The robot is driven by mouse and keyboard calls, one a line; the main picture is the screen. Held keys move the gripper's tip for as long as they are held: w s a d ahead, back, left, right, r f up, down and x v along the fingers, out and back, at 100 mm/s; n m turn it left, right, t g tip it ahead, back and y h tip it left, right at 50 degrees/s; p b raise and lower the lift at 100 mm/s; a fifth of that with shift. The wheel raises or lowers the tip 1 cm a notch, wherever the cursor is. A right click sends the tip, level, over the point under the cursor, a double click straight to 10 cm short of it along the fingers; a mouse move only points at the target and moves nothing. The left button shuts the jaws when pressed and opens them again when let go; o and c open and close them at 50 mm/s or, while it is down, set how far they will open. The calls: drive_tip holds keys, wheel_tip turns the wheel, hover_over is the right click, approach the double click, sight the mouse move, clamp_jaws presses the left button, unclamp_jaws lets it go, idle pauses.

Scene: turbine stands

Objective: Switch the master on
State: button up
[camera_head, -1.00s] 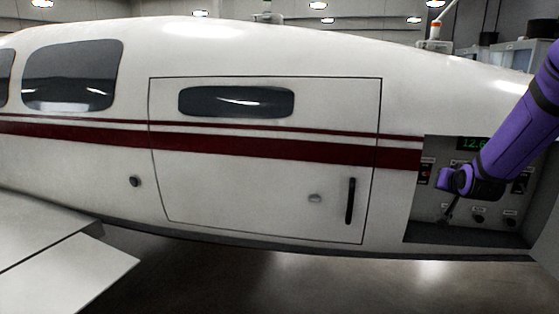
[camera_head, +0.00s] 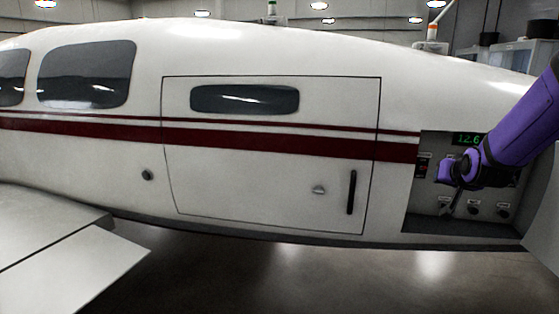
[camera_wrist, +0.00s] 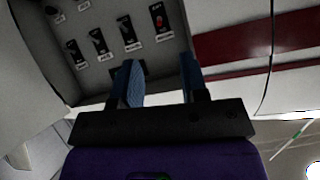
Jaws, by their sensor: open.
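A recessed grey switch panel (camera_head: 412,208) sits in the aircraft's side at the right of the head view. A switch with a red part (camera_head: 422,168) is at its left edge; it also shows in the wrist view (camera_wrist: 158,18). Several other dark switches (camera_wrist: 128,32) with small labels stand in a row beside it. The labels are too small to read, so I cannot tell which is the master. My gripper (camera_wrist: 160,66) is open and empty, its two blue fingers pointing at the panel near the red-marked switch. Contact is not visible. My arm hides part of the panel.
A green display (camera_head: 468,139) reads 12.6 at the panel top. Several round knobs (camera_head: 474,208) line the lower panel. The panel is recessed with a rim around it. A closed aircraft door (camera_head: 270,180) with a dark handle (camera_head: 351,192) is to the left.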

drive_tip(key=s+a+r+n+g+y, duration=0.1)
drive_tip(key=s+a+r+g, duration=0.1)
drive_tip(key=s, duration=0.9)
drive_tip(key=s+a+r+n+g+y, duration=0.1)
drive_tip(key=s+a+r, duration=0.3)
drive_tip(key=s, duration=0.7)
drive_tip(key=s+a+r+n+g, duration=0.2)
drive_tip(key=s+a, duration=0.5)
drive_tip(key=s, duration=0.4)
drive_tip(key=shift+s+r+n+g+y, duration=0.3)
drive_tip(key=shift+r+g+y, duration=0.1)
drive_tip(key=shift+r+g, duration=0.2)
